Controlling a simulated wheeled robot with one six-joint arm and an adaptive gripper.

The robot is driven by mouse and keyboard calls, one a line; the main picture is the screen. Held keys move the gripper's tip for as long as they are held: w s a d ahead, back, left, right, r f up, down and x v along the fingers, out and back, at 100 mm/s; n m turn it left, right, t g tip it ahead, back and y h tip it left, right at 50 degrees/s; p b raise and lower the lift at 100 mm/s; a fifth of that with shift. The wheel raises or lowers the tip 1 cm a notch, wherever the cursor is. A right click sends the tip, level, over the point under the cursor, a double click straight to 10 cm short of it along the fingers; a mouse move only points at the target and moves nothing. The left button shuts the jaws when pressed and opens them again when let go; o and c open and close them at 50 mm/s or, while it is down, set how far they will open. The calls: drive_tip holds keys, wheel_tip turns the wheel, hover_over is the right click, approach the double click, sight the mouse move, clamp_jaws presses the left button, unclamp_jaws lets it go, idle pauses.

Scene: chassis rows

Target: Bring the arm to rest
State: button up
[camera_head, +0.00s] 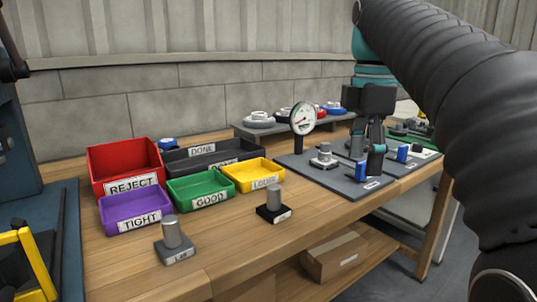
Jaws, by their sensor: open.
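My gripper (366,151) hangs pointing down from my arm on the right side of the head view. Its dark fingers are apart and appear empty. It is above or just beside the grey plate (328,182) on the right part of the bench. A small metal part on a base (323,157) stands on that plate to the left of the fingers. A blue block (361,171) stands close to the fingertips; I cannot tell whether they touch it. My black arm link covers the right side of the view.
The wooden bench (235,235) carries bins: red REJECT (102,162), purple TIGHT (112,212), green GOOD (201,189), yellow (251,174) and black DONE (196,156). Two cylinders on bases (172,234) (273,199) stand in front. A dial gauge (303,119) rises beside the plate. A grey shelf (275,135) stands behind.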

drive_tip(key=s+f+m+t, duration=0.2)
drive_tip(key=s+f+m, duration=0.3)
drive_tip(key=f, duration=0.3)
drive_tip(key=s+f+m+t, duration=0.1)
drive_tip(key=s+f+m, duration=0.4)
drive_tip(key=f+m, duration=0.2)
drive_tip(key=s+f+m+t, duration=0.2)
drive_tip(key=s+f+m, duration=0.3)
drive_tip(key=f, duration=0.6)
drive_tip(key=shift+a+f+m+t, duration=0.15)
drive_tip(key=shift+a+m+t, duration=0.15)
drive_tip(key=shift+m, duration=0.6)
drive_tip(key=shift+s, duration=0.1)
